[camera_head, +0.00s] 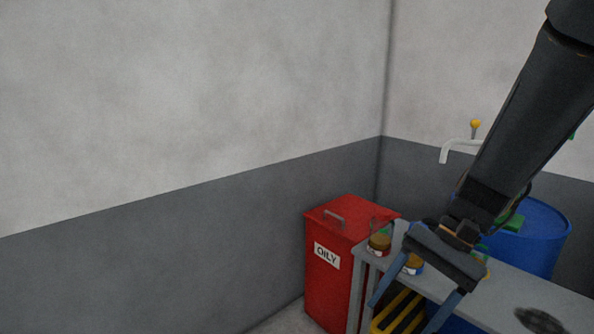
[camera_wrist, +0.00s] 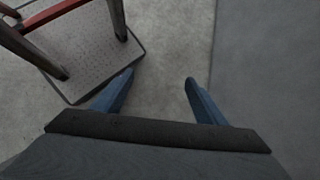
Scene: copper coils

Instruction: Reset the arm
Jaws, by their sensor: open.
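My gripper (camera_head: 417,299) hangs from the dark arm at the right of the head view, pointing down in front of a grey bench (camera_head: 507,287). Its two blue fingers are spread apart. In the wrist view, my gripper (camera_wrist: 160,78) is open with nothing between its fingers, and pale floor lies beyond them. No copper coil can be made out for certain; a dark round object (camera_head: 539,321) on the bench is blurred at the lower edge of the head view.
A red bin marked OILY (camera_head: 326,256) stands left of the bench. Small jars (camera_head: 379,244) sit on the bench's left end. A blue drum (camera_head: 545,236) stands behind it. In the wrist view, a metal plate and legs (camera_wrist: 88,50) are at upper left.

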